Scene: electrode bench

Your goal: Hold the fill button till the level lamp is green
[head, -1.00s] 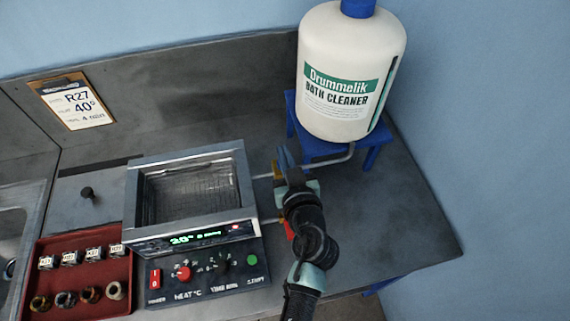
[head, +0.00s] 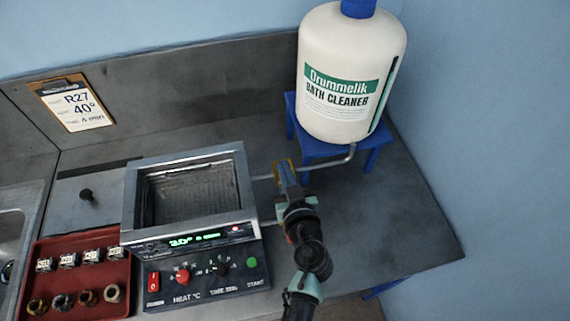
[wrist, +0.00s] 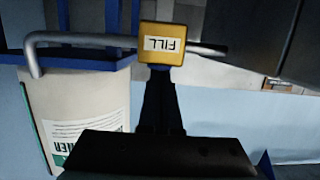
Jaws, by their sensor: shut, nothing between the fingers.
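The yellow fill box (wrist: 162,32) is on the metal pipe; its FILL label appears upside down in the wrist view. In the head view the fill box (head: 280,167) shows partly behind my gripper (head: 285,168). My gripper is shut and empty, and its fingertips (wrist: 160,72) are at the box's lower edge in the wrist view. I cannot tell whether they touch or press it. A small lamp (head: 236,229) glows red at the right of the bath's display; its label is not readable. The bath (head: 247,180) has a mesh-like floor, and its liquid level is unclear.
A large Bath Cleaner bottle (head: 340,60) stands on a blue stand (head: 318,149) at the back right. The control panel (head: 205,290) with knobs is left of my arm. A red tray (head: 45,303) holds small parts. Bench to the right is clear.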

